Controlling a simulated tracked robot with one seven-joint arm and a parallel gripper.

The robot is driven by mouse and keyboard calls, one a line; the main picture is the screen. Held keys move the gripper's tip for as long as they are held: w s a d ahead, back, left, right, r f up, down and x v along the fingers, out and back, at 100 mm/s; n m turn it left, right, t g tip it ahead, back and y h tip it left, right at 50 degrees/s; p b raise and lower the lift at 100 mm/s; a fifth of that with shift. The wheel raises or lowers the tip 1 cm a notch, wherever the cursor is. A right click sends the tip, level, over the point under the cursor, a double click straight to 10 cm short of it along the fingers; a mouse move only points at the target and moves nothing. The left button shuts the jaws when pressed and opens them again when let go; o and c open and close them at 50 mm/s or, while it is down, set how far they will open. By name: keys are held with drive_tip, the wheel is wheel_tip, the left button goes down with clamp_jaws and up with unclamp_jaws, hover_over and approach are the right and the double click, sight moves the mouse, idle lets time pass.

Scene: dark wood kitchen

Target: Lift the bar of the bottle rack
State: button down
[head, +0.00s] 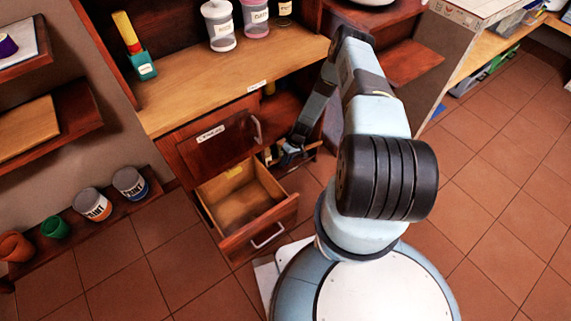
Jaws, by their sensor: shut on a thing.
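My gripper (289,155) is small in the head view, low in front of the open cabinet compartment to the right of the drawers. The bar itself is too small and too covered by my gripper to make out. Small dark and yellow items show around the gripper, low in the compartment. My forearm and wrist hide part of the rack.
An open, empty wooden drawer (240,202) juts out left of my gripper, below a handled drawer front (212,140). The counter (240,78) holds jars at the back. Paint cans (93,204) stand on a low shelf at left. The tiled floor (490,200) at right is clear.

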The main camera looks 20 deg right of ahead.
drive_tip(key=shift+d, duration=0.2)
drive_tip(key=c, duration=1.1)
unclamp_jaws()
drive_tip(key=shift+a, duration=0.1)
drive_tip(key=shift+r, duration=0.1)
drive_tip(key=v, duration=1.3)
drive_tip(key=shift+r, duration=0.2)
drive_tip(key=shift+w, duration=0.1)
